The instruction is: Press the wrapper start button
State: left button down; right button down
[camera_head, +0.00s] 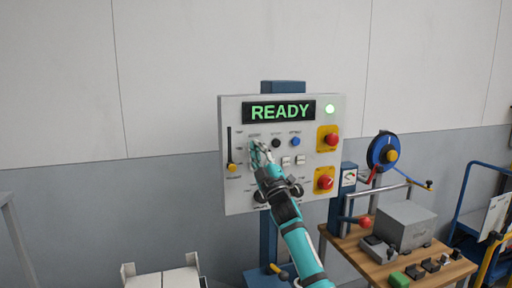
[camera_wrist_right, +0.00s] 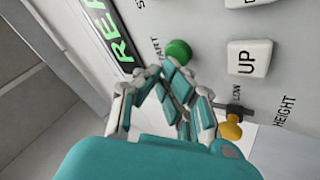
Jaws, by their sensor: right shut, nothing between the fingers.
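The wrapper control panel (camera_head: 285,190) stands on a blue post, with a lit display (camera_head: 279,112) reading READY. In the right wrist view the green start button (camera_wrist_right: 178,52), labelled START, is right at the fingertips. My right gripper (camera_head: 258,150) is in front of the panel's upper left part and covers the start button's place in the head view. In the wrist view its fingers (camera_wrist_right: 172,72) are closed together and empty, their tips at the lower edge of the green button; I cannot tell whether they touch it. My left gripper is not in view.
Beside the gripper are a black button (camera_head: 276,143), a blue button (camera_head: 295,142) and white buttons (camera_head: 286,161). Red emergency-style buttons (camera_head: 331,139) sit at right. A yellow slider knob (camera_head: 232,167) is at left. A wooden bench (camera_head: 350,250) with a grey box stands lower right.

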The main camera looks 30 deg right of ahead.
jog(key=shift+w+d, duration=0.1)
jog(key=shift+w, duration=0.3)
jog(key=shift+s, duration=0.2)
dwell(0.5)
jog(key=shift+s+a, duration=0.2)
jog(key=shift+s, duration=0.5)
